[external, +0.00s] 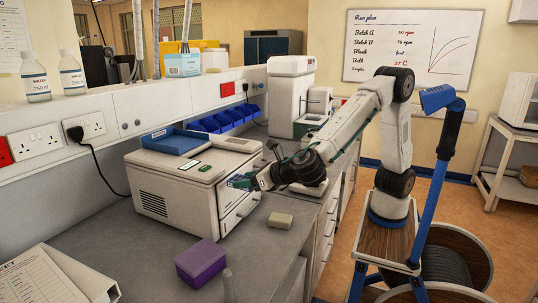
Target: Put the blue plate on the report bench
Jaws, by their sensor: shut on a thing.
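My gripper (254,181) is at the front right face of a white box-shaped instrument (185,187) on the grey bench. It is shut on a small blue plate (239,181), which shows only in part between and beyond the fingers. The plate is close to the instrument's front face; I cannot tell whether it touches it. No label marks which surface is the report bench. The grey bench top (150,255) runs along the wall under the instrument.
A blue tray (172,140) lies on the instrument. A purple box (201,262) and a beige block (280,220) stand on the bench in front. A binder (60,275) lies at front left. Blue bins (225,121) and another white instrument (290,95) stand further back.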

